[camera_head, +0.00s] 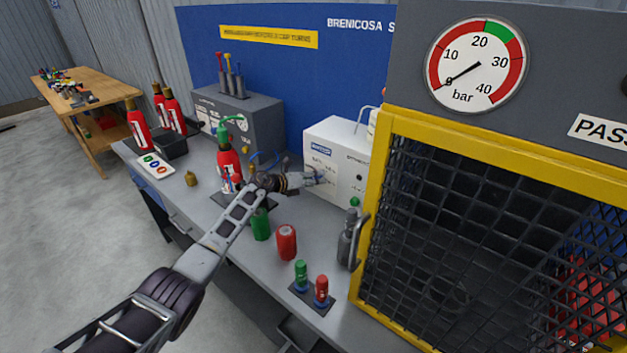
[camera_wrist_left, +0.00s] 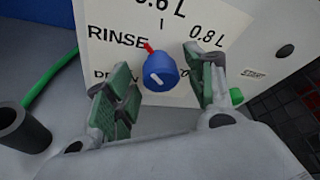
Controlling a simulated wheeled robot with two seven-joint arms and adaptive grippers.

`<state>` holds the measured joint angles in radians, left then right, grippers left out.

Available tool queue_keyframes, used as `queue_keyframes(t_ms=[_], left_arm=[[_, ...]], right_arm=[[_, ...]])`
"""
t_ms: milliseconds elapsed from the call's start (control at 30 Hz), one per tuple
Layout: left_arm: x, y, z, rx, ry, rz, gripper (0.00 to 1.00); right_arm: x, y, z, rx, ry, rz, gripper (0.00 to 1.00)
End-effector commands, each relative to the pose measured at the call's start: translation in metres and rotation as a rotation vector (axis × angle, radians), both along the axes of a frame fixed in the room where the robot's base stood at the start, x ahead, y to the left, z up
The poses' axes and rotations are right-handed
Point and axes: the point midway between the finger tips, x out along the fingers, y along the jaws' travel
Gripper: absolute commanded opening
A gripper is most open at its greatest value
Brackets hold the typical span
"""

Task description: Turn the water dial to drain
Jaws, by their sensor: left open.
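The water dial (camera_wrist_left: 160,72) is a round blue knob with a red pointer on a white panel. Its pointer tilts up and left, toward the word RINSE. A label below RINSE is partly hidden by a finger and seems to read DRAIN. The panel is the front of a white box (camera_head: 345,135) at the back of the bench. My left gripper (camera_wrist_left: 165,80) is open, with one green-padded finger on each side of the dial; I cannot tell whether they touch it. In the head view my left gripper (camera_head: 313,179) is at the box's front. My right gripper is out of view.
A yellow-framed mesh cage (camera_head: 450,140) stands right of the box.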

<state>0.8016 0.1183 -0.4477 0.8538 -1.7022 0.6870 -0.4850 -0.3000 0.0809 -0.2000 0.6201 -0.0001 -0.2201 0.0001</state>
Motion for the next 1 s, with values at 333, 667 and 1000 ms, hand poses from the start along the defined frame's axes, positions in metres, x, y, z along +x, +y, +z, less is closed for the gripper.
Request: queue_keyframes(t_ms=[333,667,1000], left_arm=[[-0.001,0.002,0.002,0.000,-0.003,0.001,0.54],[-0.011,0.014,0.006,0.000,-0.002,0.002,0.54],[-0.026,0.031,0.013,0.001,-0.002,0.000,0.54]], right_arm=[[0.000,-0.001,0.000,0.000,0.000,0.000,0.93],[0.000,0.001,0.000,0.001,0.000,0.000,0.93],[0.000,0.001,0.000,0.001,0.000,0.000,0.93]])
